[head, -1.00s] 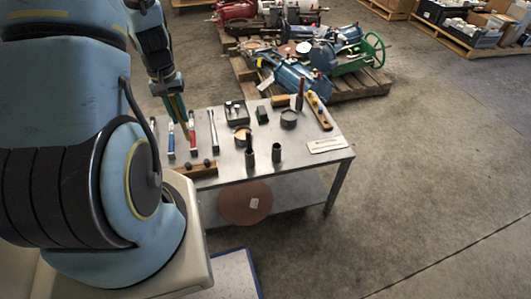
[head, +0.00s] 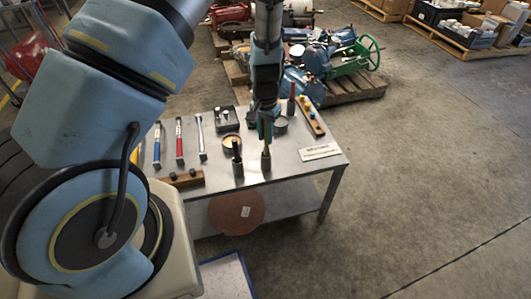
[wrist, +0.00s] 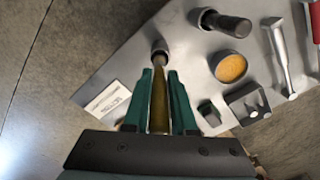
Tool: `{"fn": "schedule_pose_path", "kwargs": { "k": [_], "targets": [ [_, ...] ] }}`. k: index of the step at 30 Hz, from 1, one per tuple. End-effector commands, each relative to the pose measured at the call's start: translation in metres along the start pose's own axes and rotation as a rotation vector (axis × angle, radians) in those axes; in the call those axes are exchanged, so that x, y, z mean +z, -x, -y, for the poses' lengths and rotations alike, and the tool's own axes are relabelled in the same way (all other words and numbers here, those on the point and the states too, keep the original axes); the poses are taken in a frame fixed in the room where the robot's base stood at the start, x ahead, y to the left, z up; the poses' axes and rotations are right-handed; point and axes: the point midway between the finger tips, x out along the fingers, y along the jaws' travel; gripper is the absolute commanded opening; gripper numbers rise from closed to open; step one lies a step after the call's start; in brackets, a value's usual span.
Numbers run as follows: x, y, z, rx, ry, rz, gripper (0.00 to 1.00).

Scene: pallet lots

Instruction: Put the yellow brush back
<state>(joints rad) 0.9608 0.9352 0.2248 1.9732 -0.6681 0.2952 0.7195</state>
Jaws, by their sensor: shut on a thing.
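In the head view the lower end of the brush (head: 267,149) meets the top of a small dark round holder (head: 266,164). The wrist view also shows this holder (wrist: 160,48) just beyond the fingertips, in line with the brush. I cannot tell how deep the brush sits in it. A second holder (head: 238,169) stands to the left with a dark-handled thing in it.
A white label card (head: 319,151) lies to the right. Hand tools, including a red-handled one (head: 180,140), and a wooden block (head: 184,178) lie left.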

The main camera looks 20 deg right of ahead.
Motion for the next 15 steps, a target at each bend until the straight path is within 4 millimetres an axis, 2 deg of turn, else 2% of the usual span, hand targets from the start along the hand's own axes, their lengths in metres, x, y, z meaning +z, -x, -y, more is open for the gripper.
{"fn": "schedule_pose_path", "kwargs": {
  "k": [12,15],
  "targets": [
    [0.001,-0.051,0.0,0.0,0.002,0.001,0.0],
    [0.001,-0.058,0.0,0.0,0.0,0.0,0.0]
  ]
}}
